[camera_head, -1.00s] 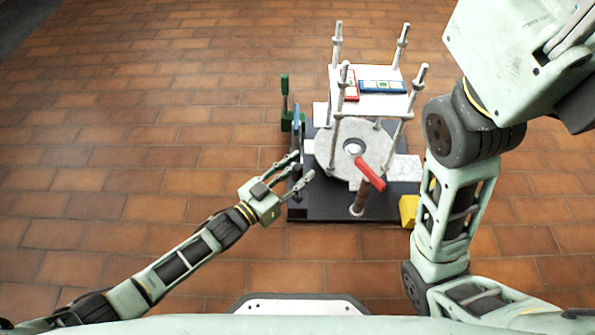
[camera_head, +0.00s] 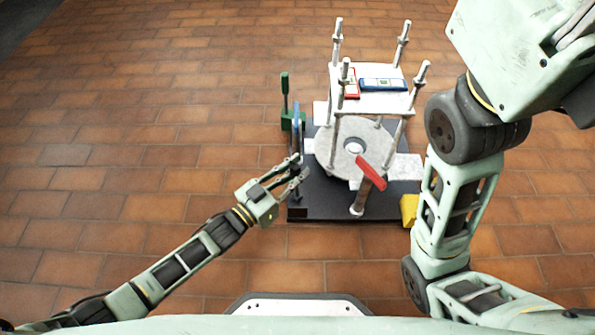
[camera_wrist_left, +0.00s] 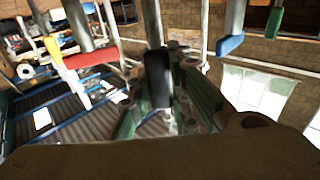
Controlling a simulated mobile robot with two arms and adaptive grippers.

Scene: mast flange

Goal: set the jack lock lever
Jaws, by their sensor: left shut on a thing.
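My left gripper (camera_head: 292,177) is at the left front edge of the dark base plate (camera_head: 330,212). It is shut on a dark upright lever (camera_wrist_left: 156,80), which shows between the fingers in the left wrist view. In the head view the fingers largely hide this lever. A blue-handled lever (camera_wrist_left: 230,44) and a green-handled lever (camera_wrist_left: 273,24) stand beyond it; the green one also shows in the head view (camera_head: 285,84). I cannot read any label telling which is the jack lock lever. My right gripper is out of view.
A grey ring flange (camera_head: 328,150) sits on the plate under a white platform on posts (camera_head: 372,103). A red handle (camera_head: 371,172) slants from a brown post. A yellow block (camera_head: 409,208) lies at the right front. The tiled floor to the left is clear.

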